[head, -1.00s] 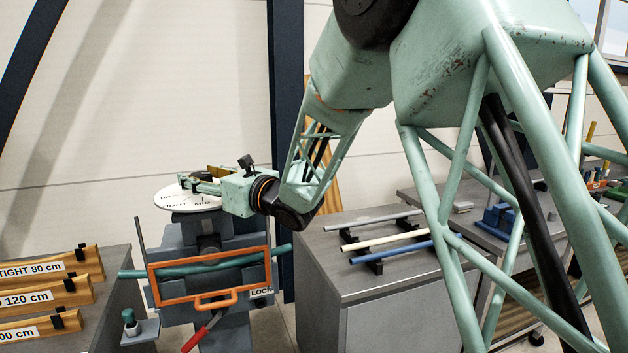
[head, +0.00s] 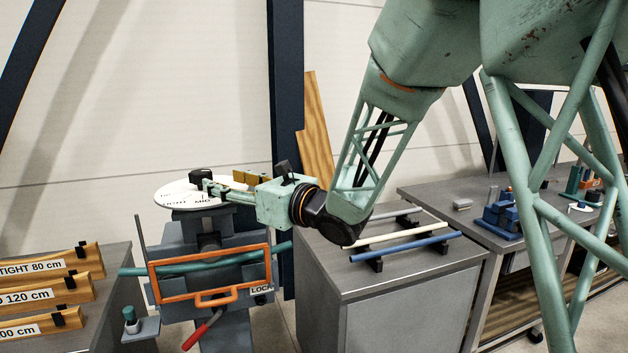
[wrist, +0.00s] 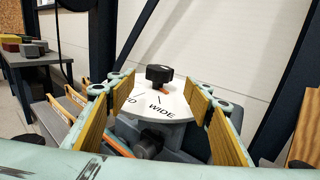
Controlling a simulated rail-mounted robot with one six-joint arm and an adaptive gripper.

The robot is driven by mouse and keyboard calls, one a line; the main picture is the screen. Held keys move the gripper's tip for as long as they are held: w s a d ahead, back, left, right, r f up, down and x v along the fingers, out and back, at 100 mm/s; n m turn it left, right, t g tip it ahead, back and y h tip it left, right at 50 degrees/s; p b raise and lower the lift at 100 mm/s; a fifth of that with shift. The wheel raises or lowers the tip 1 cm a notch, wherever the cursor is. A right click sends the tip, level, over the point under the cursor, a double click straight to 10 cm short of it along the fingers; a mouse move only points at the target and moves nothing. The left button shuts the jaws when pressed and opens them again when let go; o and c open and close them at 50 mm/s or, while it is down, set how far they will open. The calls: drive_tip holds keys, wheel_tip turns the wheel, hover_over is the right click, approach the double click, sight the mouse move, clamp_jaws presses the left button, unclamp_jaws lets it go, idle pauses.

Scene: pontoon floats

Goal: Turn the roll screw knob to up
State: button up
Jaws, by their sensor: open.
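The black knob (head: 200,175) sits on top of a white round dial (head: 172,195) on the grey machine. It also shows in the wrist view (wrist: 159,74), with a small orange mark at its near base. The dial (wrist: 176,101) reads WIDE on the near side there, and part of another word shows to the left. My gripper (head: 214,188) is just to the right of the knob in the head view, about level with it. In the wrist view its yellow-padded fingers (wrist: 160,92) are wide apart, with the knob visible ahead between them. The fingers hold nothing.
Below the dial are an orange frame (head: 150,282), a teal roller, a red-handled lever (head: 197,335) and a LOCK label. Labelled wooden boards (head: 45,295) lie at left. Rods (head: 405,246) rest on a grey cabinet at right. A wooden plank leans on the wall.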

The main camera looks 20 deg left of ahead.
drive_tip(key=w+d+m+t+h, duration=0.2)
drive_tip(key=w+d+m, duration=0.3)
drive_tip(key=d, duration=0.4)
drive_tip(key=w+d+m+t+h, duration=0.2)
drive_tip(key=w+d+m+h, duration=0.2)
drive_tip(key=d+m, duration=0.3)
drive_tip(key=shift+w+d+t+h+p, duration=0.3)
drive_tip(key=shift+w+d+t+p, duration=0.1)
drive_tip(key=shift+d, duration=1.3)
drive_tip(key=shift+f, duration=0.1)
drive_tip(key=shift+s+a, duration=0.1)
